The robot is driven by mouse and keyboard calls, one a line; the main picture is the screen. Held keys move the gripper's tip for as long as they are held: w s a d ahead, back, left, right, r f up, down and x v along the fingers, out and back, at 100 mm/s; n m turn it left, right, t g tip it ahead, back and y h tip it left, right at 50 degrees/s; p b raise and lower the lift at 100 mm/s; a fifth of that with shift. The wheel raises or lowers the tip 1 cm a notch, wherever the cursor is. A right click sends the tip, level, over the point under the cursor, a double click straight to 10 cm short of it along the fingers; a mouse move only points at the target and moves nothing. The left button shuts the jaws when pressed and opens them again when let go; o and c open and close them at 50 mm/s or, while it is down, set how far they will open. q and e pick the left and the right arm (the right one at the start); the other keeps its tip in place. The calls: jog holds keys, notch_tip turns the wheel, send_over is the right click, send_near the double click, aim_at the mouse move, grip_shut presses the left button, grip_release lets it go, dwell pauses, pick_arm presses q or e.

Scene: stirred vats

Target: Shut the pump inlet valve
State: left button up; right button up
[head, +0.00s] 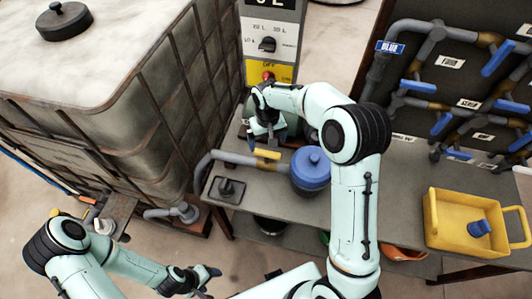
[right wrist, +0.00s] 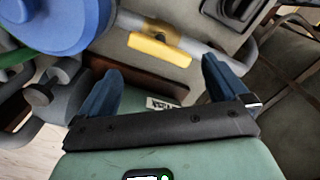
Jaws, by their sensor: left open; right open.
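A valve with a yellow lever handle (head: 267,153) sits on the grey pipe beside the blue-topped pump (head: 310,170). The lever lies roughly along the pipe. In the right wrist view the yellow handle (right wrist: 160,50) shows beyond the fingertips, with the blue pump top (right wrist: 65,20) to its left. My right gripper (head: 268,140) is open and empty, just behind the handle and apart from it. Its two blue fingers also frame empty space in the right wrist view (right wrist: 165,82). My left gripper (head: 208,280) is open and empty, low at the bottom, far from the valve.
A large caged tank (head: 150,110) stands at the left. A control panel with a dial (head: 268,45) and red button rises behind the bench. Blue-handled valves (head: 420,86) line a board at right. A yellow crate (head: 445,235) sits on the bench, and a dark square fitting (head: 228,188) is near its left end.

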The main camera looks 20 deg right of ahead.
aim_at(267, 153)
notch_tip(267, 153, down, 10)
jog(key=shift+r, duration=0.1)
jog(key=shift+c, duration=0.3)
